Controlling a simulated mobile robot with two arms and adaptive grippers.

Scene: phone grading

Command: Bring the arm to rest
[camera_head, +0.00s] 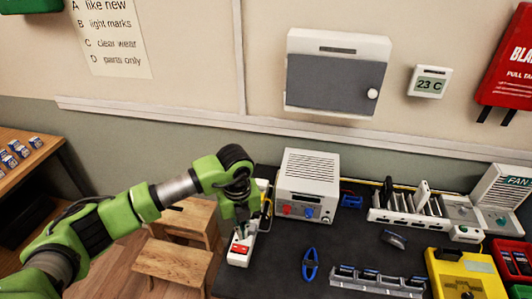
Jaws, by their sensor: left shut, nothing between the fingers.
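My left arm is green and grey and comes in from the left. Its gripper (241,222) points down at the left edge of the dark worktable (268,268). It is shut, with nothing seen held in it. Its fingertips are small and hard to make out. They are just above or in front of a white strip with a red part (240,252); I cannot tell whether they touch it. My right gripper is not in view.
A white box with red and blue knobs (307,185) stands right of the gripper. Blue pliers (310,265), a slotted rack (375,281) and a yellow device (464,275) lie farther right. A wooden stool (172,268) stands below the arm.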

